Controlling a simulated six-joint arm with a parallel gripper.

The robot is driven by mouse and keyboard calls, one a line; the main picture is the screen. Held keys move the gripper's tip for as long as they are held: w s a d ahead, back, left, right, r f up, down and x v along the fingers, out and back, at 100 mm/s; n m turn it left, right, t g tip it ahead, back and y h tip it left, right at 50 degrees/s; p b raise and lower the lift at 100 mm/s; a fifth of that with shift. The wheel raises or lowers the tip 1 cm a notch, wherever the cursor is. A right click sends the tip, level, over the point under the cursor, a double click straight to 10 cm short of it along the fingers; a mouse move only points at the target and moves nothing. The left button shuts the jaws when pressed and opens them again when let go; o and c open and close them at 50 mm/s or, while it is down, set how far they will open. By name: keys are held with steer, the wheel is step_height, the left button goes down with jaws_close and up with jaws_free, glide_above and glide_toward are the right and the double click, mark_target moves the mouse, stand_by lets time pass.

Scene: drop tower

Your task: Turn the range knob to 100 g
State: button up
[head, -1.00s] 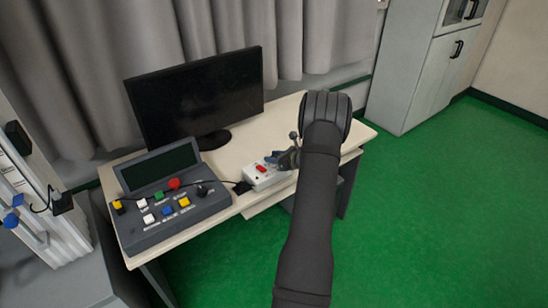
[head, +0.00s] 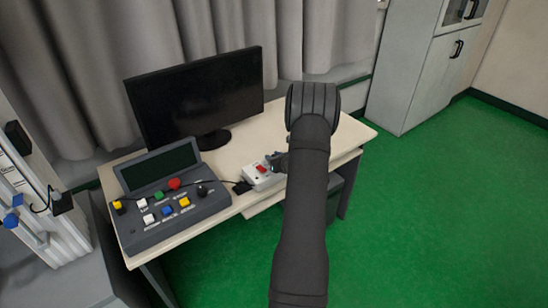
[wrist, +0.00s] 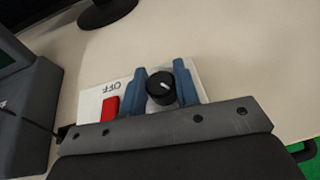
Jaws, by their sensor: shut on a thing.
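The range knob (wrist: 160,88) is round and black with a short white pointer mark. It sits on a white box (head: 262,180), which also shows in the wrist view (wrist: 90,102). My gripper (wrist: 160,82) has its two blue fingers on either side of the knob and is shut on it. In the head view my gripper (head: 276,160) is at the box's right end, and my arm hides much of it and the knob. A red switch (wrist: 110,107) and the upside-down word OFF are left of the knob. I cannot read any range marks.
A grey console (head: 175,215) with coloured buttons and a screen stands on the table's left. A black monitor (head: 200,95) stands behind. A dark cable runs to the box's left end. Bare tabletop (wrist: 235,60) lies beyond and right of the box.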

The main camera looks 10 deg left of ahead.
steer(key=shift+m+t+h, duration=0.5)
steer(key=shift+m+h, duration=0.2)
steer(key=shift+m+t, duration=0.3)
steer(key=o, duration=1)
steer(key=shift+c, duration=0.2)
steer(key=v, duration=1.7)
steer(key=shift+s+r, duration=0.15)
steer(key=shift+r, duration=0.15)
steer(key=shift+a, duration=0.15)
steer(key=x, duration=1.7)
steer(key=shift+w+f, duration=0.2)
steer(key=shift+f, duration=0.1)
